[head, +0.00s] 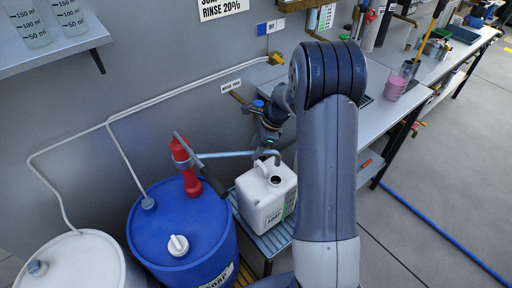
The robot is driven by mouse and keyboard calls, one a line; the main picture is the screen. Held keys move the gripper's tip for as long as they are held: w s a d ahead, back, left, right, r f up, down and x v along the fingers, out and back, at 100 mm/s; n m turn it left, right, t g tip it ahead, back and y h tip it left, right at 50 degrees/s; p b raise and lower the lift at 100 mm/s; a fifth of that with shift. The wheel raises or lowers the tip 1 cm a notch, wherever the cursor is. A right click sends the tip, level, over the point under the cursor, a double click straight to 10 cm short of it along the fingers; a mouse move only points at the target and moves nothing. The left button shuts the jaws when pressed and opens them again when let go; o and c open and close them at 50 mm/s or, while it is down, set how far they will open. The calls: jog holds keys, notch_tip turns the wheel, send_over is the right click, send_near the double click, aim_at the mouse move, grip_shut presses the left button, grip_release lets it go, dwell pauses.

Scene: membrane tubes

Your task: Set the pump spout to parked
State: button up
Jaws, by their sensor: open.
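The red hand pump (190,168) stands upright on the blue drum (150,225). Its grey spout (228,155) reaches right from the pump body, and its outer end is over the white jerrycan (268,198), near the can's open neck. A dark pump lever (205,176) slants down to the right across the pump. My gripper (267,150) is open and points down at the outer end of the spout. The fingers are small and partly hidden, so I cannot tell whether they touch the spout.
The jerrycan stands on a low slatted stand (262,238) right of the drum. A white drum (75,262) is at the lower left, with white hoses (130,118) along the wall. A bench (385,115) with a pink cup (394,88) runs right; my arm hides part of it.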

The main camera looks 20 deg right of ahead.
jog(key=shift+a+f, duration=0.15)
jog(key=shift+f, duration=0.15)
jog(key=shift+c, duration=0.4)
grip_shut()
